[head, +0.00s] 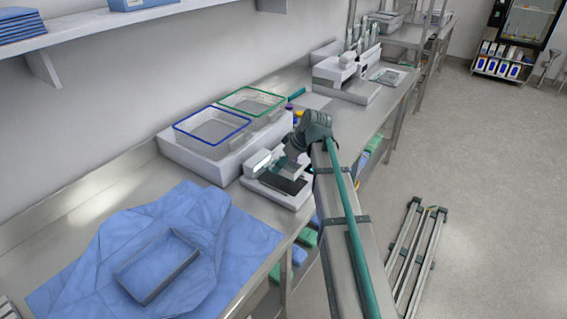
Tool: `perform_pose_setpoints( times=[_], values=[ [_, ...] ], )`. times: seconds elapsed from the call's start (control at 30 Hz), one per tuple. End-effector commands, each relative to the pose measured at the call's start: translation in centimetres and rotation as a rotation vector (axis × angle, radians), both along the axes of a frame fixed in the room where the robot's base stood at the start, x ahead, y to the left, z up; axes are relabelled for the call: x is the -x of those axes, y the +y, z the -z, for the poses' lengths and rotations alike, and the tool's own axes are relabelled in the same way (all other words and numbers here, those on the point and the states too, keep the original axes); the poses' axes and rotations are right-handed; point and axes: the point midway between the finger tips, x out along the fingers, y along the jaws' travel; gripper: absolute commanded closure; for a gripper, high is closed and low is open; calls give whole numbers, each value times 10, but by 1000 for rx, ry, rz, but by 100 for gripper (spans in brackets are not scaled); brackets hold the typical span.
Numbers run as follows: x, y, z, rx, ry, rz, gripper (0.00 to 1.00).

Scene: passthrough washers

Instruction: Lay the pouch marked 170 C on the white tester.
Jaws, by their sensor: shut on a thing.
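A small white device (303,201) with a dark flat top stands at the bench's front edge, in the middle of the head view; it looks like the white tester. My gripper (284,161) is over its back part, reaching in from the right and pointing down and left. It is shut on a small pale thing (262,161), which looks like the pouch. No marking on it can be read. I cannot tell whether the pale thing touches the device. My wrist and the fingers hide part of this area.
A white unit with a blue-rimmed basket (213,146) and a green-rimmed basket (284,100) stands behind the device. A blue wrap (75,258) with a grey tray (125,278) covers the near bench. Another white machine (362,93) stands farther back.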

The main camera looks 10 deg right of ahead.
Motion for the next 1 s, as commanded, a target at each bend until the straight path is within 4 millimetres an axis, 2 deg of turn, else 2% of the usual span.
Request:
perform_pose_setpoints(
  times=[0.57, 1.0],
  values=[
    [0, 0, 1, 0, 0, 0, 51],
    [0, 0, 15, 0, 0, 0, 51]
  ],
)
